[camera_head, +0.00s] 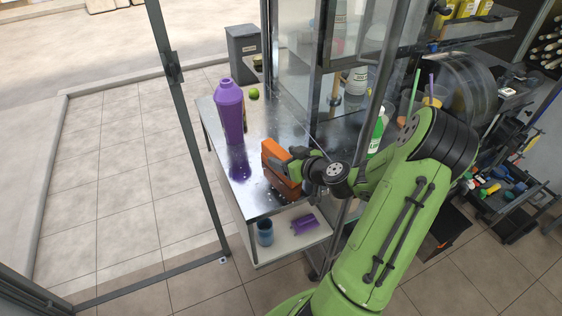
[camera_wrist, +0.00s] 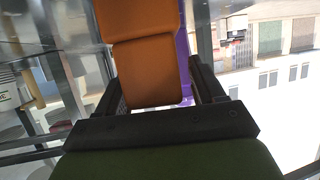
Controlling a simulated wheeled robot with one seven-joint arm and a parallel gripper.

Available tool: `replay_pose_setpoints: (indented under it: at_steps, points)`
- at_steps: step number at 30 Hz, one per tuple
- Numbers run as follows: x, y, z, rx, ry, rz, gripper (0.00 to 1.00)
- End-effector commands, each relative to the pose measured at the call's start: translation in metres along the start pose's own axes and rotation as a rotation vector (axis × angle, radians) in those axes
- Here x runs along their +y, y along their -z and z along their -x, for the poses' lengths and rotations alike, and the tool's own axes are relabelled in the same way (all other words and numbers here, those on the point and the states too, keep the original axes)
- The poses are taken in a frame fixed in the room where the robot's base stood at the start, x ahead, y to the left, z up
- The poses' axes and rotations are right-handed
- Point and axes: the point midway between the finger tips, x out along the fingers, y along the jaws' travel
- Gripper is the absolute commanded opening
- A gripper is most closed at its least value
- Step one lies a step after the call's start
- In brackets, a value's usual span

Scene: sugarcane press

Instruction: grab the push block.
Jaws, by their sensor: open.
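The push block appears to be the orange block (camera_head: 274,152), which stands on the metal table at its front right part. In the wrist view the orange block (camera_wrist: 150,72) shows two stacked sections with a seam between them. My gripper (camera_head: 283,166) is at the block, coming from the right. In the wrist view my gripper (camera_wrist: 158,88) is open, with one dark finger on each side of the block's near end. A gap shows beside the right finger; contact on the left is unclear. The fingers partly hide the block in the head view.
A purple bottle (camera_head: 230,112) stands left of the block on the metal table (camera_head: 208,112), near a green lime (camera_head: 254,94). A blue cup (camera_head: 264,232) and a purple packet (camera_head: 304,224) are on the lower shelf. Glass panels and a metal post stand close on the right.

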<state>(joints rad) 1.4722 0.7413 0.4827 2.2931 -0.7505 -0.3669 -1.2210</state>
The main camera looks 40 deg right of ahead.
Motion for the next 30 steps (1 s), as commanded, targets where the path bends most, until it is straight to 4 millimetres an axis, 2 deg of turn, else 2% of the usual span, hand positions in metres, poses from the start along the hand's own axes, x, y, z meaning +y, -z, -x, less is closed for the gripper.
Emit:
replay_pose_setpoints:
  at_steps: [2,12,15,20,23,30]
  points:
    - [0.000,0.000,0.000,0.000,0.000,0.000,0.68]
    - [0.000,0.000,0.001,0.000,0.000,0.000,0.18]
    - [0.000,0.000,0.001,0.001,0.000,0.001,0.06]
    - [0.000,0.000,0.001,0.001,0.000,0.001,0.05]
    - [0.001,0.009,0.004,0.002,-0.001,0.005,0.05]
    - [0.001,0.064,0.027,0.003,-0.003,0.011,0.05]
